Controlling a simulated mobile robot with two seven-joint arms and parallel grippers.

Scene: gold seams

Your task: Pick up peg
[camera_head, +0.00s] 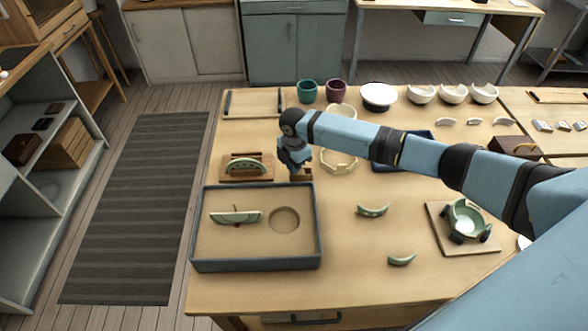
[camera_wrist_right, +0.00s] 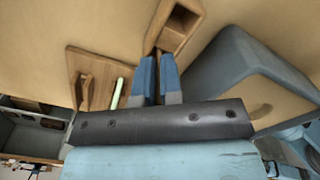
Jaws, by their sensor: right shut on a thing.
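My right gripper (camera_head: 296,168) is above the table, just behind the blue-grey tray. In the right wrist view its two blue fingers (camera_wrist_right: 158,80) are close together, shut on a thin brown piece, the peg (camera_wrist_right: 157,62), mostly hidden between them. A small wooden holder with an open hollow (camera_wrist_right: 180,27) is just beyond the fingertips; it also shows beside the gripper in the head view (camera_head: 305,174). I cannot tell whether the peg is clear of the holder. My left gripper is not in view.
The blue-grey tray (camera_head: 257,265) holds a green curved piece (camera_head: 236,217) and has a round recess. A wooden stand with a green shard (camera_head: 246,167) is left of the gripper. Curved shards (camera_head: 373,210) and a green bowl (camera_head: 465,218) lie right. The front middle of the table is mostly clear.

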